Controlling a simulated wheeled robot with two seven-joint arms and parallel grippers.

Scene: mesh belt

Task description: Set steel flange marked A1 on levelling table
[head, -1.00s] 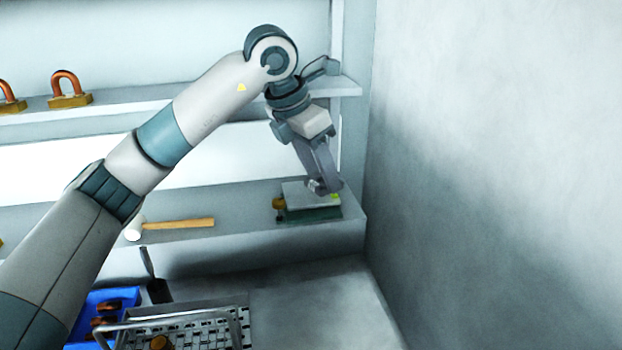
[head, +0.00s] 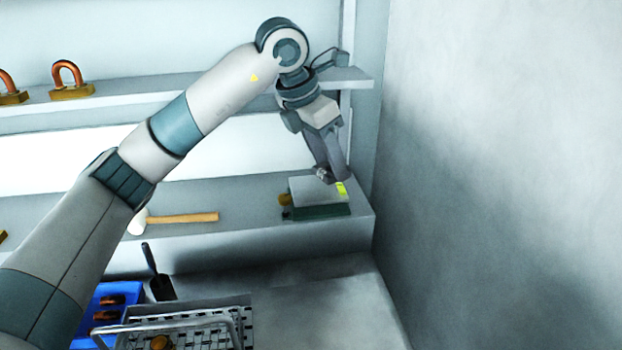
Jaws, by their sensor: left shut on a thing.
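The levelling table (head: 310,188) is a pale grey plate on a dark green base, with a brass knob at its left and a bright yellow-green patch at its right edge. It stands at the right end of the lower shelf. My left gripper (head: 326,178) is shut just above the plate, pointing down. A small grey metal piece (head: 321,174) shows at its fingertips, likely the steel flange; its marking is too small to read. The fingers hide part of it, and I cannot tell whether it touches the plate. My right gripper is out of view.
A mallet (head: 182,218) lies on the lower shelf left of the levelling table. Padlock-like brass pieces (head: 71,91) stand on the upper shelf. Below are a blue bin (head: 122,292), a dark scoop (head: 161,287) and a mesh basket (head: 247,318). A wall closes the right side.

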